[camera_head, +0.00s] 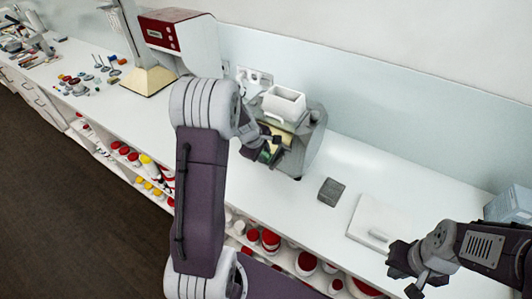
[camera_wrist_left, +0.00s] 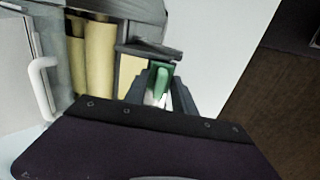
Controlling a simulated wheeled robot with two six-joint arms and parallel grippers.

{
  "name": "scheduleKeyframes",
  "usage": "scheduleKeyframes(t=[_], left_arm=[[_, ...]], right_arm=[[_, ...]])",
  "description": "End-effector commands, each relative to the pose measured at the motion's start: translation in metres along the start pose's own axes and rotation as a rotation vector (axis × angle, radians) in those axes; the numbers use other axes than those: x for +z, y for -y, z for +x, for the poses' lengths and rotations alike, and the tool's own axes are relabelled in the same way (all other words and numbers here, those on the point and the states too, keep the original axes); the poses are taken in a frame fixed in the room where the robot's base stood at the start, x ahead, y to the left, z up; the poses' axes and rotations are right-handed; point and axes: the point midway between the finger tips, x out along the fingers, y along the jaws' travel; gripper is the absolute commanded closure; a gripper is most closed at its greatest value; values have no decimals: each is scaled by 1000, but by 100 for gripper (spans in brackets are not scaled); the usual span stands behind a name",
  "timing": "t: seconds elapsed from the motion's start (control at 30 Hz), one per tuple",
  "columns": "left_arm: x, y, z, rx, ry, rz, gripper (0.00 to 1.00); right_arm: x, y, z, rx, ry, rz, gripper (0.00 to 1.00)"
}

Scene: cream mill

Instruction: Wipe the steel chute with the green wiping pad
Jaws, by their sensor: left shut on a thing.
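The cream mill (camera_head: 311,142) is a grey machine with a white hopper on top, standing on the counter. My left gripper (camera_head: 270,150) is at the mill's front left side. It is shut on the green wiping pad (camera_wrist_left: 160,80), which shows between the fingers in the left wrist view. A grey steel edge (camera_wrist_left: 150,49), which looks like the chute, lies just beyond the pad. I cannot tell whether they touch. Cream-coloured rollers (camera_wrist_left: 100,55) stand left of it. My right gripper (camera_head: 404,274) is open and empty at the lower right.
A dark grey block (camera_head: 331,191) and a white flat panel with a handle (camera_head: 378,224) lie right of the mill. A red and white machine (camera_head: 180,40) stands to the left. Jars with red lids (camera_head: 270,239) fill the shelf below.

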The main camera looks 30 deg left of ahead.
Motion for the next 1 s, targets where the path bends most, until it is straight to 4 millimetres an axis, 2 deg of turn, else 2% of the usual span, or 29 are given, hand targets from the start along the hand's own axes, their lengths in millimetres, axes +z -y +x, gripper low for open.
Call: scheduleKeyframes(t=[0.47, 1.0], left_arm=[[0, 0, -1, 0, 0, -1, 100], [0, 0, 9, 0, 0, -1, 100]], right_arm=[[0, 0, -1, 0, 0, 0, 100], [0, 0, 4, 0, 0, 0, 100]])
